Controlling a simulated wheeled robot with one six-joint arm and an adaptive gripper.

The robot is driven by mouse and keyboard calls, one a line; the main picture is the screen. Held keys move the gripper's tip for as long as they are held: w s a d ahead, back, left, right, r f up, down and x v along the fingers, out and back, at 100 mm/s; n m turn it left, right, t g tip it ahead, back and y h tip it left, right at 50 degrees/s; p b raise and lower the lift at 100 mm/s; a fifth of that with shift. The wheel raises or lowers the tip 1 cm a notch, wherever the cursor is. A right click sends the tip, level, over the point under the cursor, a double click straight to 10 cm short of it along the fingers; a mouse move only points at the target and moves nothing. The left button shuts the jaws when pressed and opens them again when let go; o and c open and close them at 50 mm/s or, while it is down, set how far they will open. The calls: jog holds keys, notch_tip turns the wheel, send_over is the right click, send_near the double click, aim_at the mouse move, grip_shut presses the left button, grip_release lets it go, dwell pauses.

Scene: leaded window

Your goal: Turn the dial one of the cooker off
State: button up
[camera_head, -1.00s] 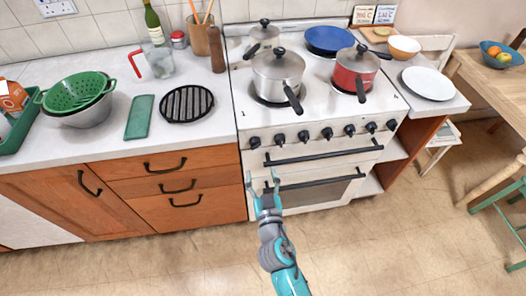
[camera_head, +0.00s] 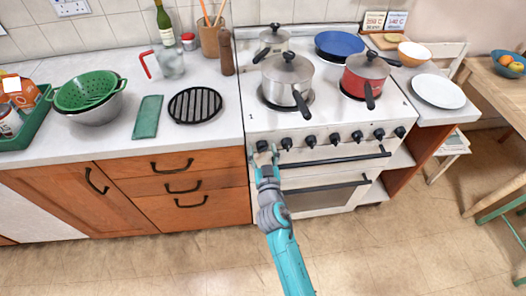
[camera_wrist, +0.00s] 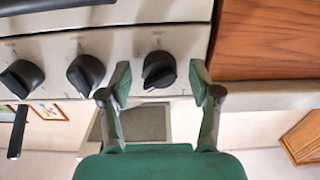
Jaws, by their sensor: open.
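The white cooker (camera_head: 318,200) stands at the middle of the head view, with a row of black dials along its front panel. The leftmost dial (camera_head: 262,146) is under the printed number 1 on the hob. My gripper (camera_head: 264,157) is open and reaches up to this dial from the front. In the wrist view, the dial (camera_wrist: 159,69) shows between the two fingertips of my gripper (camera_wrist: 160,88), with a gap on each side. A pale line marks the dial's face. Other dials (camera_wrist: 85,74) sit beside it.
A black oven handle (camera_head: 333,158) runs below the dials. A steel pan (camera_head: 287,80) and a red pan (camera_head: 363,75) stand on the hob, handles pointing forward. Wooden drawers (camera_head: 180,188) adjoin the cooker on the left. The floor in front is clear.

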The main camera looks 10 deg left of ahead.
jog(key=c, duration=1.1)
jog(key=shift+c, duration=0.2)
jog(key=shift+n, duration=0.4)
jog(key=n, duration=1.1)
jog(key=o, duration=1.1)
